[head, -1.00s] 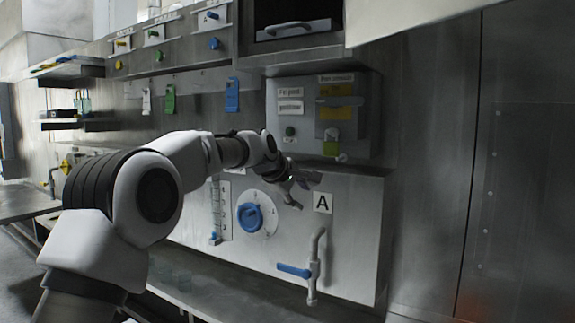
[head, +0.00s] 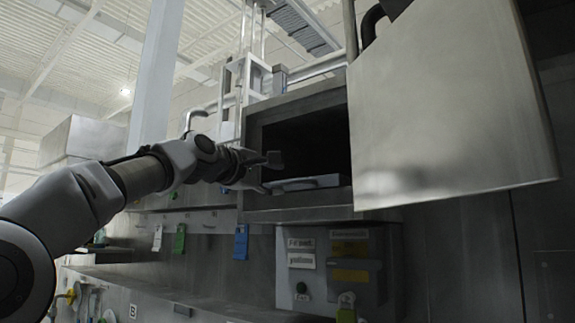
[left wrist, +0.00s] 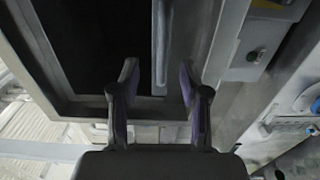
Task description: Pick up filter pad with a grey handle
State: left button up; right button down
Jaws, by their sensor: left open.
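The filter pad (head: 308,182) lies at the bottom of the mouth of an open metal box, its pale grey front edge showing. The box's dark inside hides the rest of it. In the left wrist view a narrow light grey bar, the pad's front edge or handle (left wrist: 160,45), runs between the fingers. My left gripper (head: 268,173) is open at the left side of the box mouth, beside the pad's left end. In the left wrist view its two fingers (left wrist: 158,76) stand on either side of the bar, with a gap. My right gripper is not in view.
The open box (head: 252,150) has a metal rim close around my left gripper. Its raised door (head: 450,110) hangs open to the right. Below are a control panel (head: 325,265) and blue (head: 241,242) and green (head: 179,239) tags.

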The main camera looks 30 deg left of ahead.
aim_at(286, 181)
pick_arm(q)
jog(key=w+p, duration=0.1)
jog(key=w, duration=0.1)
jog(key=w+p, duration=0.1)
jog(key=w, duration=0.1)
jog(key=shift+w+d+f+p, duration=0.1)
jog(key=shift+w+d+p, duration=0.1)
jog(key=shift+w+p, duration=0.15)
jog(key=shift+s, duration=0.3)
jog(key=c, duration=0.6)
grip_shut()
jog(key=shift+w, duration=0.1)
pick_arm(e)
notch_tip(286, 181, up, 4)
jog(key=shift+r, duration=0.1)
